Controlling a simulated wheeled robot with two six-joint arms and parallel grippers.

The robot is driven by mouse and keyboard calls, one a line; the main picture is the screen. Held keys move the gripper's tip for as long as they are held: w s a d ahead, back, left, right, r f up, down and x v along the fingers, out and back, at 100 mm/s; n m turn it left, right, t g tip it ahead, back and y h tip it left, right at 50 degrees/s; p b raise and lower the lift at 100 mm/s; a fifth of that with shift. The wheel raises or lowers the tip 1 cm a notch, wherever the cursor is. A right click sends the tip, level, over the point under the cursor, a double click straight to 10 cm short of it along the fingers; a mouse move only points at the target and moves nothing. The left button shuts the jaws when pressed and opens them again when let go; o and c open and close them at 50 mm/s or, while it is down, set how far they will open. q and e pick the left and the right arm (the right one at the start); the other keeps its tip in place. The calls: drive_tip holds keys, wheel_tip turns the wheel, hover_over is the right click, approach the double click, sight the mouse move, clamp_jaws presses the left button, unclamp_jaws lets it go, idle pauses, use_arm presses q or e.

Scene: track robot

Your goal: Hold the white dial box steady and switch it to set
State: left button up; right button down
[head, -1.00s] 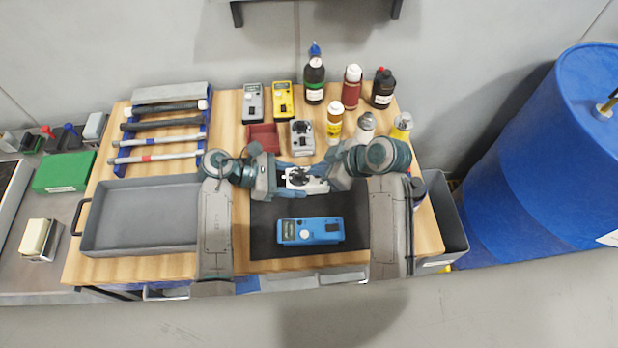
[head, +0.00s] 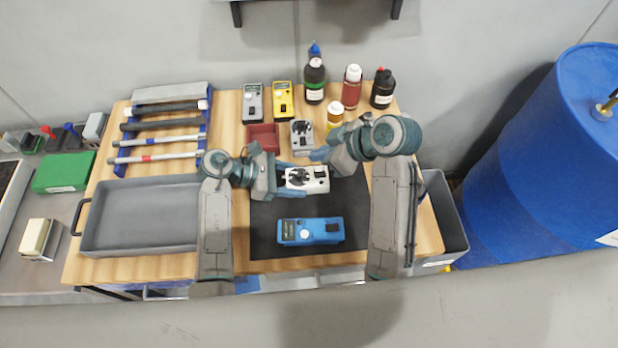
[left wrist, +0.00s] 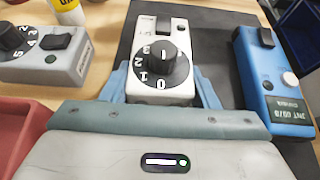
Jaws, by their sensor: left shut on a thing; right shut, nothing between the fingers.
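The white dial box (head: 318,174) lies at the back of the dark mat. My left gripper (head: 300,180) is shut around its sides. In the left wrist view the box (left wrist: 178,92) sits between the blue fingers. It has a round black dial (left wrist: 160,66) with numbers around it and a white line on the knob, and a dark rocker switch (left wrist: 172,24) at the far end. I cannot read the switch labels. My right gripper (head: 321,154) is shut and empty, just behind the box and apart from the dial.
A blue box (head: 322,231) lies on the mat (head: 268,240) in front. A grey dial box (head: 302,138) and a red tray (head: 262,138) stand behind. Several bottles (head: 352,88) stand at the back right. A grey tray (head: 140,247) is at the left.

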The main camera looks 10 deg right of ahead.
use_arm(q)
drive_tip(key=shift+f, duration=0.1)
drive_tip(key=o, duration=1.4)
drive_tip(key=shift+c, duration=0.2)
